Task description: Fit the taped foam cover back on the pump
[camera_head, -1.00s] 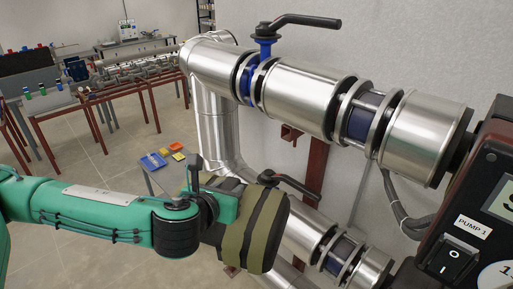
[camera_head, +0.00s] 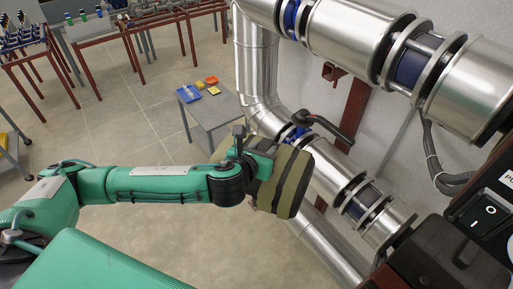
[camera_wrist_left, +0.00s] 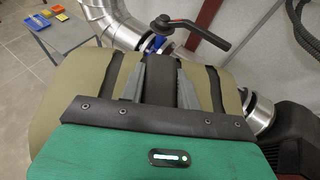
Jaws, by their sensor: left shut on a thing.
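The foam cover (camera_head: 296,185) is an olive-khaki block with dark tape strips. It hangs in the air at the end of my left arm, left of the lower pipe. In the left wrist view the cover (camera_wrist_left: 85,85) fills the middle. My left gripper (camera_head: 262,152) is shut on it; in the wrist view its two grey fingers (camera_wrist_left: 161,75) lie either side of a dark middle band. The cover's far side is hidden. The pump (camera_head: 445,255) is the dark machine at lower right, apart from the cover, with a switch panel above. My right gripper is out of view.
Shiny metal pipes (camera_head: 350,40) with flanges run above and behind the cover. A black-handled valve (camera_head: 328,127) is close behind it. A small grey table (camera_head: 212,112) with coloured trays stands at the back. Open floor lies to the left and below.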

